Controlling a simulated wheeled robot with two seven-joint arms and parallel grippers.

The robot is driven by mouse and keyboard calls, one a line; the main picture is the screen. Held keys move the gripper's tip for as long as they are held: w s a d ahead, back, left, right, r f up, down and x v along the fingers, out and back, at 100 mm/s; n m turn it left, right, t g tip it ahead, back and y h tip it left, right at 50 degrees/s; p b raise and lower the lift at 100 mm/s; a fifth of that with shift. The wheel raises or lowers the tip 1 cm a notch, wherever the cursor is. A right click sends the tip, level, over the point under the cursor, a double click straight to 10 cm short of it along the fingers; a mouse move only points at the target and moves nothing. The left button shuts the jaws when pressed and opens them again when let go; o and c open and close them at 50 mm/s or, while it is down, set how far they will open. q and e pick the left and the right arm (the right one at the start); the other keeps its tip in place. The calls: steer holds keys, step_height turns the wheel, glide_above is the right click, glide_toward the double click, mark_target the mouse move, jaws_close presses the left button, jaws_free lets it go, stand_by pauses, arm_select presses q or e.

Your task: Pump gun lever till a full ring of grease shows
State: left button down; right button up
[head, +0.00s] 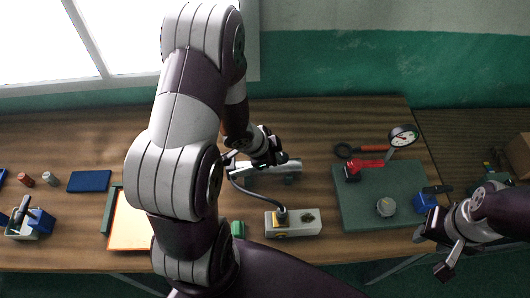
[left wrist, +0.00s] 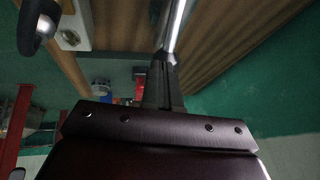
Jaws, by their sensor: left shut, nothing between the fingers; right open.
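The grease gun (head: 290,166) lies on the bench with its silver barrel pointing right. A dark hose (head: 243,187) curves from it to a pale block (head: 306,228) with a brass-coloured fitting. No ring of grease can be made out on the block at this size. My left gripper (head: 272,160) is over the gun, partly hiding it. In the left wrist view its fingers (left wrist: 163,82) are shut and empty, with a bright silver rod (left wrist: 176,25) just beyond the tips; I cannot tell whether they touch. My right gripper (head: 447,254) is open and empty at the bench's front right.
A blue pad (head: 89,181) and orange-edged tray (head: 128,228) lie left. My left arm hides the middle.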

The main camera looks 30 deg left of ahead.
arm_select(q)
steer(key=f, duration=0.1)
steer(key=w+d+f+b, duration=0.1)
steer(key=d+f+b, duration=0.1)
steer(key=f, duration=0.1)
steer(key=shift+w, duration=0.15)
steer(key=shift+d+f+b, duration=0.3)
steer(key=shift+f+b, duration=0.2)
steer(key=shift+f, duration=0.05)
steer(key=shift+d+f+b, duration=0.25)
steer(key=shift+f+b, duration=0.25)
steer(key=shift+f, duration=0.05)
steer(key=shift+f, duration=0.1)
steer(key=shift+g, duration=0.3)
